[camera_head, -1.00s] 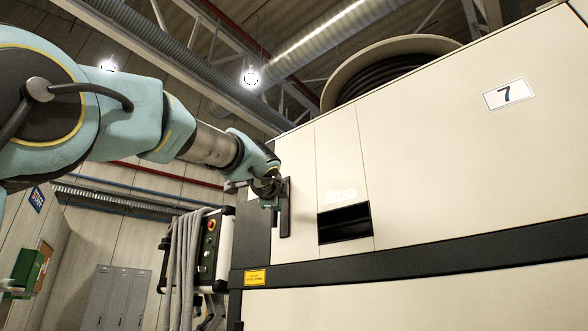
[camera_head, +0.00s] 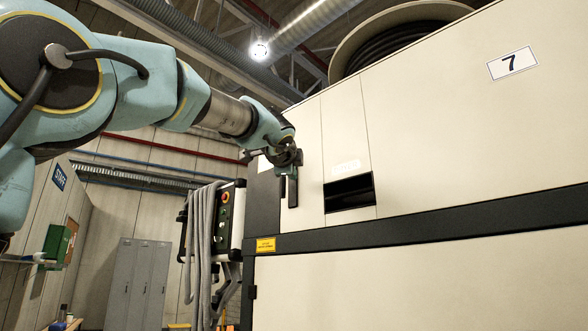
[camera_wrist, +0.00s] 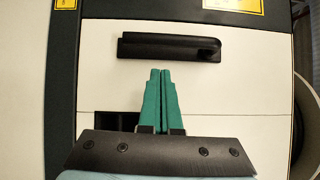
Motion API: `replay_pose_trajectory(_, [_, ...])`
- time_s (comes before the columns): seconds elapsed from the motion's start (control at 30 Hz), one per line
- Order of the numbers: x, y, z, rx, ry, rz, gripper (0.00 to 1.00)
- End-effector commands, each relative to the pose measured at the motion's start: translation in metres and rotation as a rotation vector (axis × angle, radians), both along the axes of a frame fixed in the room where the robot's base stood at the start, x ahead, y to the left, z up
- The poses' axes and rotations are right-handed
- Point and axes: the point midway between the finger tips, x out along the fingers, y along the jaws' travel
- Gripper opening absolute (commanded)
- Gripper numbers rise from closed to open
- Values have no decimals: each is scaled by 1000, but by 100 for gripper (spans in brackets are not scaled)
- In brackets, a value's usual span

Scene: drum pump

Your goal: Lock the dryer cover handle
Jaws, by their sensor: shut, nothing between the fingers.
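The dryer cover handle (camera_head: 293,190) is a dark bar standing upright near the left edge of the cream machine front in the head view. In the wrist view the black handle (camera_wrist: 165,46) lies across the upper picture, with its rounded thicker end at right. My gripper (camera_wrist: 160,72) shows two teal fingers, shut together and empty. Their tips point toward the handle and sit just below it in the wrist view; contact cannot be told. In the head view my gripper (camera_head: 281,178) is beside the handle and hides part of it.
A dark recessed slot (camera_head: 349,192) is right of the handle. A black band (camera_head: 420,226) crosses the machine below. A control panel (camera_head: 224,217) with a red button and hanging grey hoses (camera_head: 200,245) stands at left. Grey lockers (camera_head: 137,280) are farther back.

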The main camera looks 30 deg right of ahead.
Motion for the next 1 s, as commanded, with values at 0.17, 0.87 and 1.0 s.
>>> replay_pose_trajectory(0.17, [-10, 9, 0, -1, -1, 0, 0])
replay_pose_trajectory(0.87, [-73, 67, 0, -1, 1, -1, 0])
replay_pose_trajectory(1.0, [-74, 68, 0, 1, 1, -1, 0])
